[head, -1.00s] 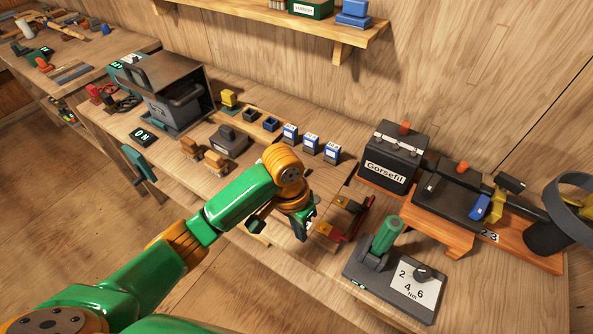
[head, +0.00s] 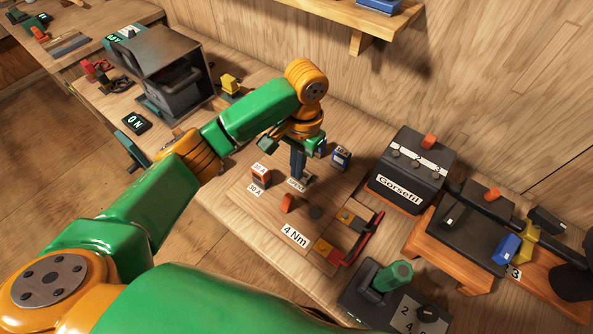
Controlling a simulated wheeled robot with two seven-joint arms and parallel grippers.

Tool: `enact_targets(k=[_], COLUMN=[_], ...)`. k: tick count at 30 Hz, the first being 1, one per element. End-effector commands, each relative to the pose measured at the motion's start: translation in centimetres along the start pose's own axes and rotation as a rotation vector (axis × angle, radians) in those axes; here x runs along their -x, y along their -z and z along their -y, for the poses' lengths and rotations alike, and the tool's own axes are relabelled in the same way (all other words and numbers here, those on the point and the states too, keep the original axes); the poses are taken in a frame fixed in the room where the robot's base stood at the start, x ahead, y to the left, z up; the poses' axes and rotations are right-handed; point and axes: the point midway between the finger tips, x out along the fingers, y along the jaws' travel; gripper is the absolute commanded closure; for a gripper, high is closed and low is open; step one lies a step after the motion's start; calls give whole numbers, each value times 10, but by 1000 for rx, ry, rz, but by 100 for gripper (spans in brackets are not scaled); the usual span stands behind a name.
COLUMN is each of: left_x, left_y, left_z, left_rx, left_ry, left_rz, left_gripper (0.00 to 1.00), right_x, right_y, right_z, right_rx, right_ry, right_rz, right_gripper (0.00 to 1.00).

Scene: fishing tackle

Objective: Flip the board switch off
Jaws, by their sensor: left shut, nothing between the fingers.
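The wooden board (head: 262,220) lies on the bench in the middle of the head view. My left gripper (head: 299,176) points down, shut and empty, over the board's far part. Its tips are close to a small white label (head: 296,185), which they partly cover; contact is unclear. My right gripper is out of view.
Right of the board stand a black box labelled Gorsefil (head: 404,172) and a dark base with a green handle (head: 390,277). Red and yellow clamp-like parts (head: 347,232) sit at the board's right end.

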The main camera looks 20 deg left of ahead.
Motion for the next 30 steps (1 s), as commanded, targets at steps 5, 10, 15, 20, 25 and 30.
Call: enact_targets(k=[5,10,15,20,25,30], left_x=[-37,-62,-72,-72,-72,-70], left_y=[-1,-1,0,0,0,7], left_z=[0,0,0,0,1,3], left_rx=[1,1,0,0,0,0], left_ry=[1,1,2,2,2,1], left_rz=[4,2,0,0,-3,-56], left_gripper=[100,100,100,100,100,100], right_x=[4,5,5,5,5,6], right_y=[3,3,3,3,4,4], right_z=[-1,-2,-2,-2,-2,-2], right_rx=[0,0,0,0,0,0], right_ry=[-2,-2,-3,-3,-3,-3], right_rz=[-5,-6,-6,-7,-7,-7], right_gripper=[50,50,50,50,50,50])
